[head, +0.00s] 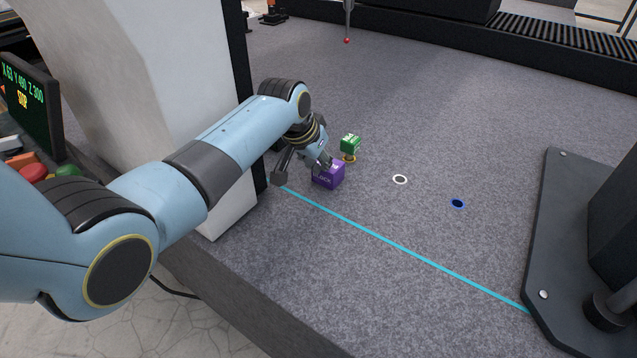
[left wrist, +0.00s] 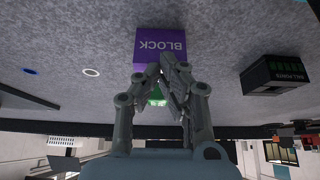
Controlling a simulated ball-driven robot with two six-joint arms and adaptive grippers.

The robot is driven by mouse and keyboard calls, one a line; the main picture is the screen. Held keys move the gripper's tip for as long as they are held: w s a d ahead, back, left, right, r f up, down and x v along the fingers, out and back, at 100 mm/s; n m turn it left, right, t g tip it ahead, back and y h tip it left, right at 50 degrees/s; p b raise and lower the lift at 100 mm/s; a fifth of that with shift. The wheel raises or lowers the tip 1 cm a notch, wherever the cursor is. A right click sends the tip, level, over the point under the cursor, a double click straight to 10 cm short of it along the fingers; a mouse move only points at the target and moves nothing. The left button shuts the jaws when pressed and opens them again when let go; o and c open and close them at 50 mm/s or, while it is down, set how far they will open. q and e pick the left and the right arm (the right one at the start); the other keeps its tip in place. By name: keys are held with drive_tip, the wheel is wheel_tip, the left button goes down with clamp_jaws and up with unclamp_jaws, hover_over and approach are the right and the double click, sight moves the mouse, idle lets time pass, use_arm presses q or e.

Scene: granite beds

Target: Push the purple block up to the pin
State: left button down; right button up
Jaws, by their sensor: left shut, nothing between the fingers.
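The purple block (head: 328,175) sits upright on the grey granite bed, just beyond the cyan line. Its lettered face fills the top middle of the left wrist view (left wrist: 161,44). A green-topped piece with a gold foot, which looks like the pin (head: 350,144), stands just behind and right of the block. Some green also shows behind the fingers in the left wrist view (left wrist: 157,93). My left gripper (head: 326,162) is shut and empty, with its fingertips close at the block; I cannot tell whether they touch. My right gripper is in neither view.
A white-ringed hole (head: 400,179) and a blue-ringed hole (head: 457,203) lie to the right. A red-tipped probe (head: 347,39) hangs at the back. A dark bolted plate (head: 562,260) stands at the right, and a white column (head: 165,80) stands behind my left arm.

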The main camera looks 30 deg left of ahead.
sight(333, 159)
use_arm(q)
drive_tip(key=shift+w+d+f+b, duration=0.1)
drive_tip(key=shift+w+b, duration=0.25)
drive_tip(key=shift+w, duration=0.25)
drive_tip(key=shift+w+d+f+b, duration=0.1)
drive_tip(key=shift+w+b, duration=0.25)
drive_tip(key=shift+w, duration=0.2)
drive_tip(key=shift+w+r, duration=0.1)
drive_tip(key=shift+w, duration=0.15)
drive_tip(key=shift+w+d+b, duration=0.15)
drive_tip(key=shift+w+b, duration=0.8)
drive_tip(key=shift+w, duration=0.1)
drive_tip(key=shift+w, duration=0.1)
drive_tip(key=shift+s+p, duration=0.35)
drive_tip(key=shift+p, duration=0.3)
drive_tip(key=shift+r, duration=0.1)
